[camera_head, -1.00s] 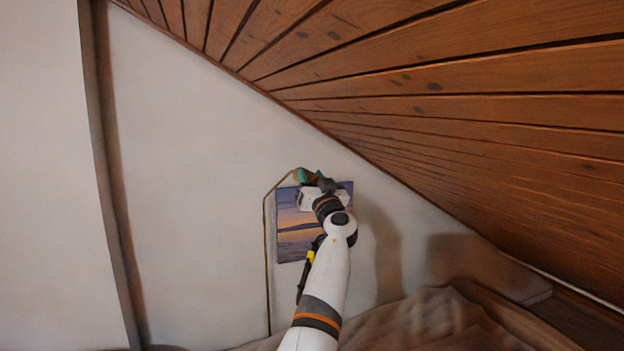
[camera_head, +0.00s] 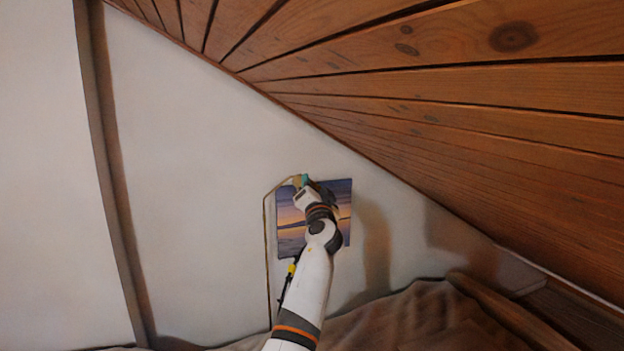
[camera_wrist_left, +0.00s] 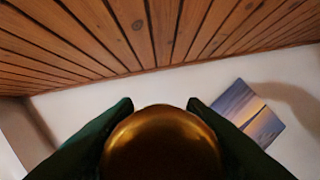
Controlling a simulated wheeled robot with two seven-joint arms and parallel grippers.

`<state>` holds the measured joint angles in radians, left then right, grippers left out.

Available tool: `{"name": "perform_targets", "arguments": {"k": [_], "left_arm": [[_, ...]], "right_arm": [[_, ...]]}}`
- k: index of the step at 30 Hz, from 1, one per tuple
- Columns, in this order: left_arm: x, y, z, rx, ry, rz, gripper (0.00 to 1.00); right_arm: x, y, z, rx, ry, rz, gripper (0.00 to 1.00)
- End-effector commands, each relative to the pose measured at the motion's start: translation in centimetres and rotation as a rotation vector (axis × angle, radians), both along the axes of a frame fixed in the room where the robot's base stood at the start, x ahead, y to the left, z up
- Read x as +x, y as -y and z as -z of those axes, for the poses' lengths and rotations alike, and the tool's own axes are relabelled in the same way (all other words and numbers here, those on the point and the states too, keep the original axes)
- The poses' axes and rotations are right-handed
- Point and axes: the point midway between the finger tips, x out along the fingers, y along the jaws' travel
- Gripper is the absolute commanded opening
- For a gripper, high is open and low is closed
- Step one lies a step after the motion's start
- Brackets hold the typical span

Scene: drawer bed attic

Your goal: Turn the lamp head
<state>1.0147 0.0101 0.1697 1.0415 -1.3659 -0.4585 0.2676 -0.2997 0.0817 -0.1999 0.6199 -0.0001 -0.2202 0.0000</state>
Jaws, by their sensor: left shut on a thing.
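The lamp is a thin brass floor lamp whose pole (camera_head: 266,250) rises beside the picture and bends right at the top. Its head is mostly hidden by my gripper in the head view. In the left wrist view the rounded brass lamp head (camera_wrist_left: 163,145) fills the space between the dark green fingers. My left gripper (camera_head: 302,181) is shut on the lamp head, with one finger on each side of it. My right gripper is not in view.
A sunset picture (camera_head: 342,215) hangs on the white wall just behind my left wrist. A sloped wood-plank ceiling (camera_head: 450,100) comes down on the right. A brown bed cover (camera_head: 420,315) lies below. The wall left of the lamp is clear.

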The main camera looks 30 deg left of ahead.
Motion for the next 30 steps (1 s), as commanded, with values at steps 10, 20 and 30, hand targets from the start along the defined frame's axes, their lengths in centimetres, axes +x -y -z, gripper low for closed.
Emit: {"name": "perform_targets", "arguments": {"k": [10, 20, 30], "left_arm": [[0.03, 0.06, 0.17, 0.017, -0.024, 0.001, 0.15], [0.03, 0.05, 0.16, 0.017, -0.024, 0.001, 0.56], [-0.21, 0.2, 0.2, 0.016, -0.022, 0.0, 0.56]], "right_arm": [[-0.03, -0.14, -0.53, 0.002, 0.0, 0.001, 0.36], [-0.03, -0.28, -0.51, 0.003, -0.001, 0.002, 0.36], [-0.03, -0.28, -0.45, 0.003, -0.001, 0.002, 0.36]]}}
